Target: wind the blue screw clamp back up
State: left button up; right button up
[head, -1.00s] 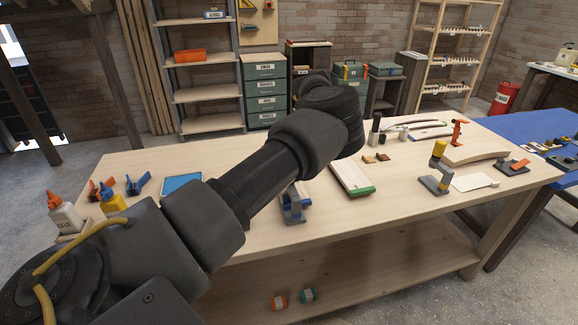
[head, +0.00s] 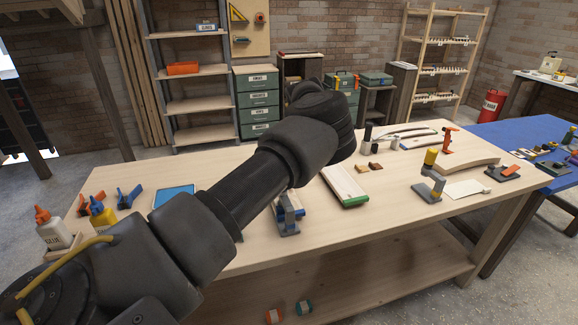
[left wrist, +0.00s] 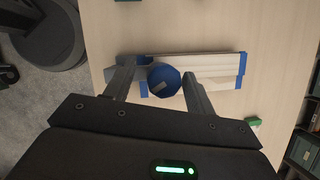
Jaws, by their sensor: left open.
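The blue screw clamp shows in the left wrist view as a round blue knob (left wrist: 163,80), seen end on, with blue and grey parts beside pale strips of wood. In the head view the clamp (head: 288,215) stands near the table's front edge, partly hidden behind my left arm. My left gripper (left wrist: 157,70) is open, with one finger on each side of the knob. I cannot tell whether the fingers touch it. In the head view my forearm hides this gripper. My right gripper is in neither view.
A green-ended board (head: 346,187) lies right of the clamp. A grey stand with a yellow top (head: 430,158) is farther right. Glue bottles (head: 52,226), small spring clamps (head: 128,197) and a blue tray (head: 174,196) are at the left. The table (head: 330,235) is clear in front.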

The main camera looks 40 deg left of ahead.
pick_arm(q)
jog(key=v, duration=0.9)
jog(key=shift+r, duration=0.25)
jog(key=shift+d, duration=0.15)
